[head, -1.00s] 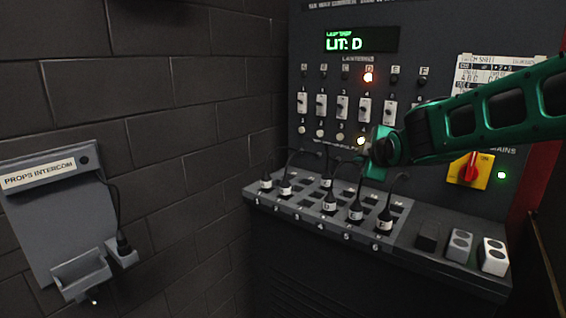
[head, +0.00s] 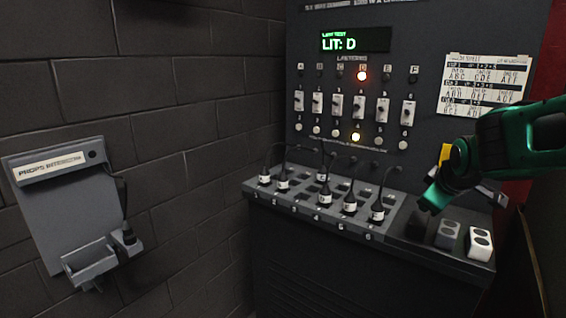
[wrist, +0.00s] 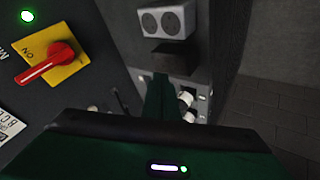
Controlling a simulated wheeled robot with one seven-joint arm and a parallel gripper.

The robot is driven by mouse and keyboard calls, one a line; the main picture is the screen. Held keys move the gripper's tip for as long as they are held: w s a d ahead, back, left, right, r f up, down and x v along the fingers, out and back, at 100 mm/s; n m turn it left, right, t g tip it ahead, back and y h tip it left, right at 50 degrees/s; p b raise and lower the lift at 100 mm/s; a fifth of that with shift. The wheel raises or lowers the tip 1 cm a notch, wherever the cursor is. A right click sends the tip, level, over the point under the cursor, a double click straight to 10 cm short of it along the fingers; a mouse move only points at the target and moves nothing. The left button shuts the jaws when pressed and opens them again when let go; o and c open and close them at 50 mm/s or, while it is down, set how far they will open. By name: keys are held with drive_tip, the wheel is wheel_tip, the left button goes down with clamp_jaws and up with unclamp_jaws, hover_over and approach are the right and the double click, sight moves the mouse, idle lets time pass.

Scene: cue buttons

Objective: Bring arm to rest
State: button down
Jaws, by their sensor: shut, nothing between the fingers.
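My green arm comes in from the right in the head view, and my gripper (head: 437,197) hangs at the right end of the panel's ledge, above the dark block. The fingers are shut with nothing between them. In the wrist view the gripper (wrist: 160,85) points past the panel toward the ledge's end. The dark control panel (head: 430,120) shows "LIT: D" on its green display (head: 355,40).
Several black plugs (head: 349,205) stand in the ledge's sockets, with cables. A white socket block (head: 480,243) sits at the ledge's right end. The red rotary switch (wrist: 45,64) is close to my wrist. A props intercom (head: 60,195) hangs on the left brick wall.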

drive_tip(key=s+d+f+m+g, duration=0.2)
drive_tip(key=s+d+m, duration=0.1)
drive_tip(key=s, duration=0.5)
drive_tip(key=s+d+f+m+g, duration=0.2)
drive_tip(key=s+d+f+m, duration=0.15)
drive_tip(key=s, duration=0.45)
drive_tip(key=s+a+f+m+g+y, duration=0.1)
drive_tip(key=s+m+g, duration=0.1)
drive_tip(key=s, duration=0.6)
drive_tip(key=s+a+f+m+g+y, duration=0.1)
drive_tip(key=s+f+m+g, duration=0.1)
drive_tip(key=s+m, duration=0.3)
drive_tip(key=s, duration=0.4)
drive_tip(key=shift+s, duration=0.15)
drive_tip(key=shift+f, duration=0.1)
